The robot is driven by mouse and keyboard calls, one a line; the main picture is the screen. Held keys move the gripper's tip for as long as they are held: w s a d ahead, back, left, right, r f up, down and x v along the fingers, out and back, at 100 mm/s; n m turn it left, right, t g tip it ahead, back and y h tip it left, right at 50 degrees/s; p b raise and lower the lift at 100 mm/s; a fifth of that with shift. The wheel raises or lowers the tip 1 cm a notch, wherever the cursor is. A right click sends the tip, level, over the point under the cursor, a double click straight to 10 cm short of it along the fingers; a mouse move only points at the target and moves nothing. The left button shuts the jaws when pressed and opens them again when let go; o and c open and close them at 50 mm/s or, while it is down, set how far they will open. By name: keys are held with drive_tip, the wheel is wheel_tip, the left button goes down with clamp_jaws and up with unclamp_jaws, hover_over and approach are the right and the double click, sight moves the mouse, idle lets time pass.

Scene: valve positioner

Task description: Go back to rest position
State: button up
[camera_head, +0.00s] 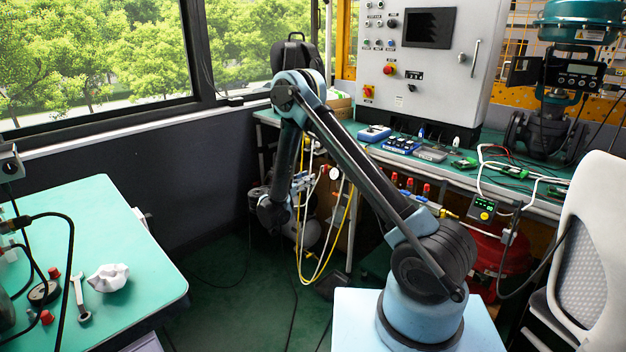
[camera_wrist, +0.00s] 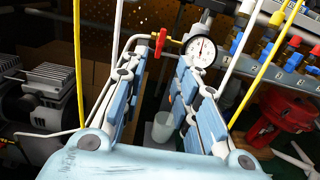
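My arm (camera_head: 365,165) rises from its pale blue base in the head view, bends at a high elbow and hangs down toward the floor beside the workbench. My gripper (camera_wrist: 158,75) fills the middle of the wrist view. Its two blue-padded fingers stand apart, with nothing held between them. A pressure gauge (camera_wrist: 202,50) with a red-handled fitting shows beyond the fingertips, close to the right finger in the picture. Whether anything touches the fingers I cannot tell. In the head view the gripper's fingers cannot be made out clearly among the hoses.
Yellow and white hoses (camera_head: 323,255) hang near my lower arm; a yellow hose (camera_wrist: 267,62) passes by the gripper. The green workbench (camera_head: 465,180) with the control panel (camera_head: 425,60) stands behind. A green table (camera_head: 130,265) is left, a white chair (camera_head: 590,235) right.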

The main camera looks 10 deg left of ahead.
drive_tip(key=shift+s+a, duration=0.35)
drive_tip(key=shift+s, duration=0.05)
drive_tip(key=w+d+r+m+g, duration=0.2)
drive_tip(key=d+r+m+g, duration=0.1)
drive_tip(key=d+r, duration=0.5)
drive_tip(key=s+d+r+m+g+y, duration=0.2)
drive_tip(key=s+d+r+m+g, duration=0.25)
drive_tip(key=d, duration=0.65)
drive_tip(key=s+d+r+m+g+y, duration=0.1)
drive_tip(key=s+d+r+m, duration=0.35)
drive_tip(key=s+d, duration=0.4)
drive_tip(key=s+d+m+g+y, duration=0.2)
drive_tip(key=s+d+m, duration=0.3)
drive_tip(key=s+d, duration=0.2)
drive_tip(key=s+f+m+y, duration=0.2)
drive_tip(key=s+m, duration=0.1)
drive_tip(key=s, duration=0.5)
drive_tip(key=s+f+m+g+y, duration=0.1)
drive_tip(key=s+f+m+y, duration=0.1)
drive_tip(key=s, duration=0.6)
drive_tip(key=s+f+m+y, duration=0.2)
drive_tip(key=s+m, duration=0.4)
drive_tip(key=s, duration=0.3)
drive_tip(key=shift+d+f, duration=0.4)
drive_tip(key=shift+f, duration=0.3)
